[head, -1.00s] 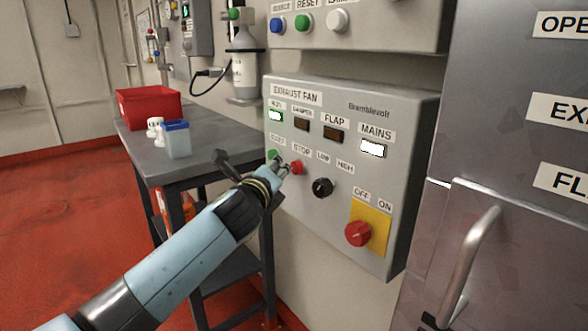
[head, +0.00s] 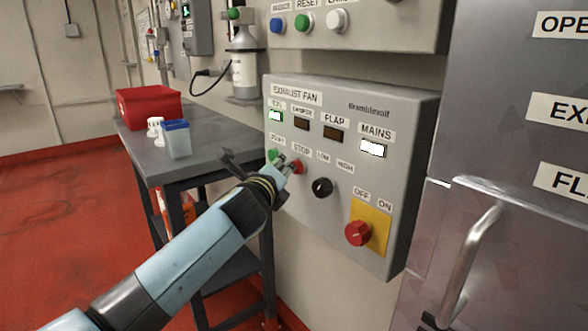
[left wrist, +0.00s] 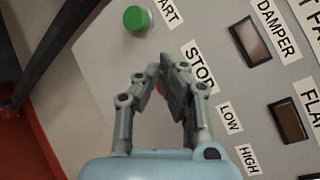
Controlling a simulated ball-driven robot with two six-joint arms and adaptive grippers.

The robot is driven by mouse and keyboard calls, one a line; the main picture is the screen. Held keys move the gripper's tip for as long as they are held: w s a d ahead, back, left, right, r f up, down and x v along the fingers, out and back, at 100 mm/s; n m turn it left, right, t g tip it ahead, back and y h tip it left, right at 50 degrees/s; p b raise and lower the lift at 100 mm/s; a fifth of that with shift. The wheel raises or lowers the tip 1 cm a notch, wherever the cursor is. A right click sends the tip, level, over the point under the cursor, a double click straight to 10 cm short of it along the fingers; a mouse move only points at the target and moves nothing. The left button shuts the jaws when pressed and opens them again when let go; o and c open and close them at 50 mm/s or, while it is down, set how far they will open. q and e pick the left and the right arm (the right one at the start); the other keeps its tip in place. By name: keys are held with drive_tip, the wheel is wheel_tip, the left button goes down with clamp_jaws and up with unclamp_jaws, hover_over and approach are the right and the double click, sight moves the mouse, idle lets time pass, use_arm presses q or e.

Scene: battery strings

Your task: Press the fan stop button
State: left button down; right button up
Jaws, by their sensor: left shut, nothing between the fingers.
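The exhaust fan panel (head: 350,115) is a grey box on the wall. Its red stop button (head: 299,167) sits below the STOP label, right of the green start button (head: 273,155). In the left wrist view the green start button (left wrist: 137,19) is clear, while the red stop button (left wrist: 161,88) is mostly hidden behind the fingers. My left gripper (head: 289,167) is shut and empty, its tips in front of the stop button. I cannot tell whether they touch it. The run lamp (head: 275,115) glows green and the mains lamp (head: 372,148) glows white. My right gripper is not in view.
A black knob (head: 322,187) and a red rotary switch (head: 358,233) on a yellow plate are lower on the panel. A grey table (head: 190,165) with a red bin (head: 148,106) stands behind my arm. A metal cabinet with a handle (head: 470,258) is at right.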

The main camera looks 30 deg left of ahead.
use_arm(q)
drive_tip(key=shift+w+d, duration=0.2)
drive_tip(key=shift+w, duration=0.25)
idle(0.4)
idle(0.3)
drive_tip(key=shift+s+a, duration=0.25)
drive_tip(key=shift+s, duration=0.3)
drive_tip(key=shift+s+a, duration=0.2)
drive_tip(key=shift+s, duration=0.3)
drive_tip(key=shift+s+a+p, duration=0.2)
drive_tip(key=shift+s+a, duration=0.1)
drive_tip(key=shift+s, duration=0.5)
drive_tip(key=shift+s+a+p, duration=0.15)
drive_tip(key=shift+s+a, duration=0.2)
drive_tip(key=shift+s, duration=0.4)
drive_tip(key=shift+s+a+p, duration=0.2)
drive_tip(key=shift+s+a, duration=0.1)
drive_tip(key=shift+s, duration=0.5)
